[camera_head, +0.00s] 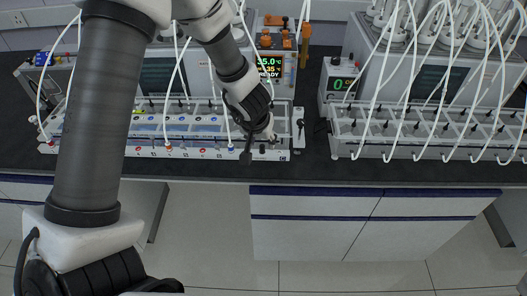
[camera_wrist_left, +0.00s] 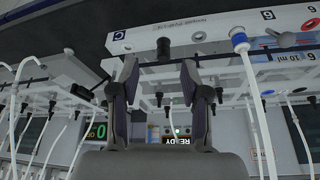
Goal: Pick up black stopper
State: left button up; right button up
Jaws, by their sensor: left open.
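A black stopper (camera_wrist_left: 163,48) shows in the left wrist view, near the edge of a white labelled rack panel (camera_wrist_left: 215,32). It lies beyond the fingertips and roughly midway between them. My left gripper (camera_wrist_left: 158,68) is open, with a finger on either side of the view and nothing visible between the pads. In the head view the left gripper (camera_head: 260,146) is low over the right front end of the left rack (camera_head: 282,154). There the wrist and fingers hide much of that end, and I cannot clearly make out the stopper. My right gripper is not in view.
White hoses hang around the racks. A right-hand rack (camera_head: 430,149) stands beyond a narrow gap. The dark bench front strip (camera_head: 400,174) is clear.

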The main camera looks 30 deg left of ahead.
aim_at(262, 146)
pick_arm(q)
jog(key=b+x, duration=0.1)
jog(key=x, duration=0.2)
jog(key=shift+a+f, duration=0.1)
jog(key=shift+f, duration=0.2)
jog(key=shift+w+a+f+b, duration=0.2)
jog(key=shift+f+b, duration=0.1)
jog(key=shift+a, duration=0.1)
jog(key=shift+r, duration=0.1)
jog(key=c, duration=0.9)
jog(key=shift+o, duration=0.2)
jog(key=shift+r, duration=0.1)
